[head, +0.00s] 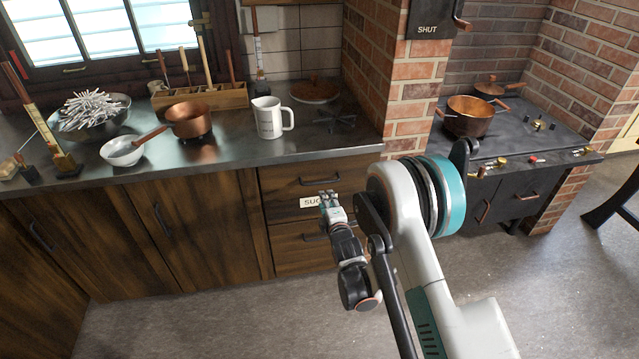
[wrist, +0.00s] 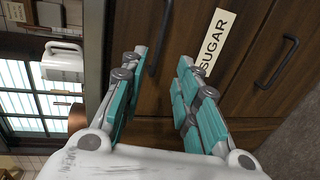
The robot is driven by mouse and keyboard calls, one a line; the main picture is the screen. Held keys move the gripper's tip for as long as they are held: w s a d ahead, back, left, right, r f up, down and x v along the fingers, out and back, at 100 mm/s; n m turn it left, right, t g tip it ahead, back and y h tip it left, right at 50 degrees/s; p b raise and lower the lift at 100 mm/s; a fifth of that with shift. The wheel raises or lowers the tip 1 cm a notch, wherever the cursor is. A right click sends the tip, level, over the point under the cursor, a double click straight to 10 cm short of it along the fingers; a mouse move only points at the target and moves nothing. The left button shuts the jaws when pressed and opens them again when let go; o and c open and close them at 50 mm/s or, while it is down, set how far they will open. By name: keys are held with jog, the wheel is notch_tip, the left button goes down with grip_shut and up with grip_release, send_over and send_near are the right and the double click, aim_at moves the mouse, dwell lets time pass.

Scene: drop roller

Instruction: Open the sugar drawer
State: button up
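The sugar drawer (head: 285,206) is the upper of two wooden drawers under the counter, and it looks shut. Its white label (head: 311,202) is partly hidden by my gripper in the head view; in the wrist view the label (wrist: 213,40) reads SUGAR. The drawer's dark bar handle (head: 321,181) sits above the label. In the wrist view that handle (wrist: 161,36) shows beyond the gap between my fingers, near the left one. My gripper (head: 328,197) is open and empty, close in front of the drawer. I cannot tell any touch.
The lower drawer (head: 290,263) has its own handle (wrist: 277,62). The counter (head: 225,148) above carries a white jug (head: 269,118) and a copper pan (head: 189,120). Cupboard doors (head: 185,225) stand left, a brick pillar (head: 398,85) right. The floor (head: 220,320) in front is clear.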

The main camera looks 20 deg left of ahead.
aim_at(320, 183)
jog(key=shift+b+x, duration=1.35)
jog(key=shift+x, duration=5.2)
jog(key=shift+d+r, duration=0.1)
jog(key=shift+r, duration=0.05)
grip_shut()
